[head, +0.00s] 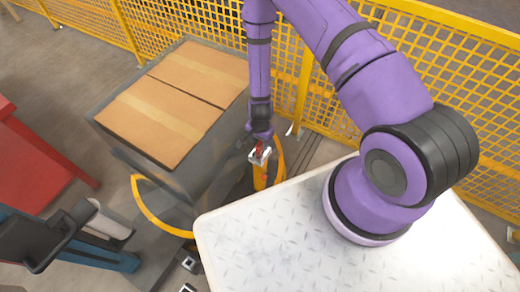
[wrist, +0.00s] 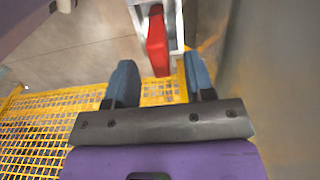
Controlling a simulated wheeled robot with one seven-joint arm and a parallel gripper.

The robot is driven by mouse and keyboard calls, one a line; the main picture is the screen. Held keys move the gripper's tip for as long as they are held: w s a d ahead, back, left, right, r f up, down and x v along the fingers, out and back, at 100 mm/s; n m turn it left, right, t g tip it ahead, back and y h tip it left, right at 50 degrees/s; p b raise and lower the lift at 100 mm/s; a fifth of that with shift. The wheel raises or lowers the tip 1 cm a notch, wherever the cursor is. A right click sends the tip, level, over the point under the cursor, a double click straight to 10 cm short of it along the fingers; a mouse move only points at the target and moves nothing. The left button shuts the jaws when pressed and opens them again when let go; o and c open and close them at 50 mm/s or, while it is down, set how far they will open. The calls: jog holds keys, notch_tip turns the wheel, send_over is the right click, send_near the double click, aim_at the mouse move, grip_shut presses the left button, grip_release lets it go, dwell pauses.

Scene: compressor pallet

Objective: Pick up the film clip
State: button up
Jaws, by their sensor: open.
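A red block-like piece, which I take to be the film clip (wrist: 157,42), sits in a pale metal frame (wrist: 179,25) at the top of the wrist view. In the head view the red piece is small, and the pale frame (head: 259,156) shows at the top of a yellow-orange post. My gripper (wrist: 159,60) is open, with one blue-grey finger on either side of the red piece's lower end in the picture. Nothing is gripped. I cannot tell how deep the piece lies relative to the fingertips. In the head view my wrist hangs just above it and partly hides it.
A pallet load wrapped in grey film, with cardboard boxes (head: 170,100) on top, stands left of my arm. A yellow ring (head: 160,215) runs round its base. A yellow mesh fence (head: 200,25) stands close behind. A red structure (head: 35,155) is at the far left.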

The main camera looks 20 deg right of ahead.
aim_at(260, 150)
jog(key=shift+a+f, duration=0.1)
jog(key=shift+f, duration=1.9)
grip_shut()
